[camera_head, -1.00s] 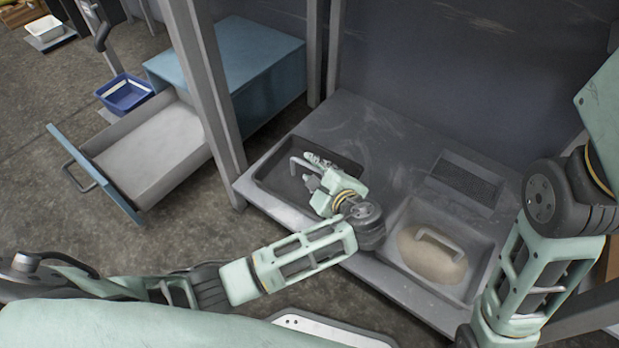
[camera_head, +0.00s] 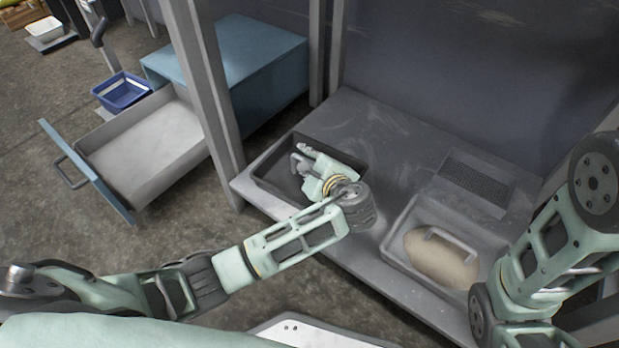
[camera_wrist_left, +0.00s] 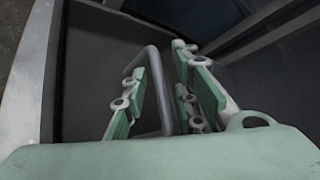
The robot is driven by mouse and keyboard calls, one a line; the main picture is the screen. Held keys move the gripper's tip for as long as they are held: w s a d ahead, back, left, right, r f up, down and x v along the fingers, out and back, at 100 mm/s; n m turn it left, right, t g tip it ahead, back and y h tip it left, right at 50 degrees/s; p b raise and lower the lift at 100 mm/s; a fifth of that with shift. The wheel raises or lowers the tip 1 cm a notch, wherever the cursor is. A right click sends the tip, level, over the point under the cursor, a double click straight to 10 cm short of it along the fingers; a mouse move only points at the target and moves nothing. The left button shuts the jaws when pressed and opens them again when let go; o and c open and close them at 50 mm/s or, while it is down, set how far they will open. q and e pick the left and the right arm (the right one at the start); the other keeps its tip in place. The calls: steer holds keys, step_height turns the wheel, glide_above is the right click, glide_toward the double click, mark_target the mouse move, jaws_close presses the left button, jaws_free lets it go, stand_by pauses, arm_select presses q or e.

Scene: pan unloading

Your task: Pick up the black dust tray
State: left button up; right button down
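The black dust tray (camera_head: 271,186) sits in the left part of the grey bench, an open dark box with an upright bar handle. My left gripper (camera_head: 301,162) is over the tray and covers part of it and its handle. In the left wrist view, the grey handle (camera_wrist_left: 155,75) stands between the two fingers of the left gripper (camera_wrist_left: 165,90). The fingers are apart, with visible gaps to the handle. My right arm shows at the right edge of the head view, but its gripper is out of sight.
A grey tray (camera_head: 398,232) holding a beige mound, with a bar handle, sits to the right on the bench (camera_head: 385,130). A dark grate (camera_head: 475,180) lies behind it. An open drawer (camera_head: 145,150) and a blue box (camera_head: 122,92) are left, beyond an upright post (camera_head: 213,85).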

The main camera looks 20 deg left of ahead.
arm_select(q)
jaws_close()
stand_by(0.3)
steer(key=shift+r, duration=0.1)
